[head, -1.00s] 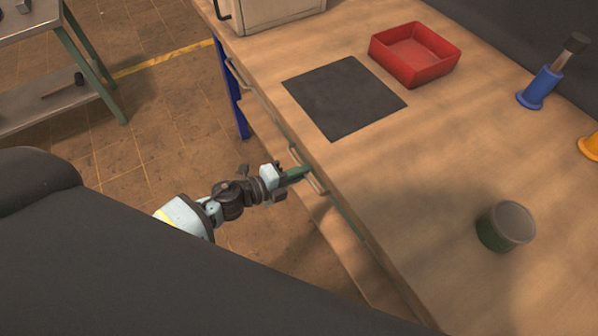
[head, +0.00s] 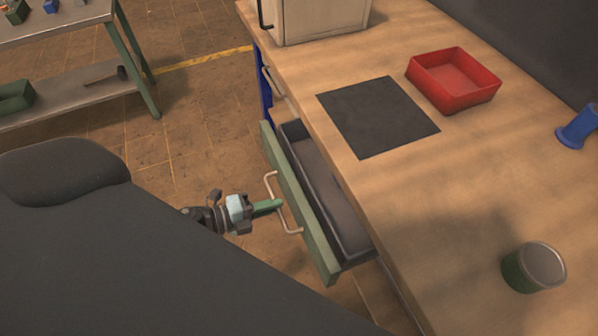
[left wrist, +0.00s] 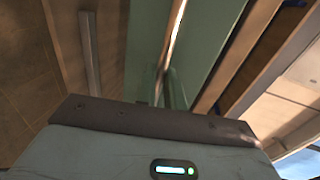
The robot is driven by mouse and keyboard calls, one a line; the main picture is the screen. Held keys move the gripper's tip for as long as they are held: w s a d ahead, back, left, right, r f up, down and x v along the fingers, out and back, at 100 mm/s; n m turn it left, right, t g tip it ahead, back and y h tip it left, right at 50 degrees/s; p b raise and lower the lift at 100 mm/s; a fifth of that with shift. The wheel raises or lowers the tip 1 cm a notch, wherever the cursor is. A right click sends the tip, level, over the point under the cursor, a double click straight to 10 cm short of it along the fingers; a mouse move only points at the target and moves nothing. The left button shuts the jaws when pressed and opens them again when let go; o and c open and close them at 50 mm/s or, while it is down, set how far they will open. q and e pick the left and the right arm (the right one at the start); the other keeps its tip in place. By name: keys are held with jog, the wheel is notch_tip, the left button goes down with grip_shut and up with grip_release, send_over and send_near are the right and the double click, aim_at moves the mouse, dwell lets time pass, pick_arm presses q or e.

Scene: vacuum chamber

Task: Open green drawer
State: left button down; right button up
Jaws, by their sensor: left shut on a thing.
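The green drawer (head: 300,207) under the wooden workbench is partly pulled out, and its grey inside shows empty in the part I can see. Its pale bar handle (head: 283,205) is on the front panel. My left gripper (head: 276,205) is shut on the handle, reaching it from the left. In the left wrist view the green drawer front (left wrist: 143,40) fills the upper middle, and the fingers are hard to make out there. My right gripper is not in view.
On the workbench (head: 470,180) are a dark mat (head: 378,116), a red bin (head: 453,82), a green can (head: 534,268), a blue holder (head: 578,127) and a beige box (head: 320,20). A metal side table (head: 60,100) stands at upper left. Floor left of the drawer is clear.

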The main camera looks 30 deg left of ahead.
pick_arm(q)
jog(key=f+v, duration=0.2)
jog(key=v, duration=1)
jog(key=shift+s+a+f, duration=0.25)
jog(key=shift+s+a, duration=0.15)
jog(key=shift+s, duration=0.15)
jog(key=c, duration=1.5)
grip_release()
jog(key=shift+s, duration=0.1)
jog(key=v, duration=0.7)
jog(key=shift+s+a+b, duration=0.2)
jog(key=shift+b, duration=0.1)
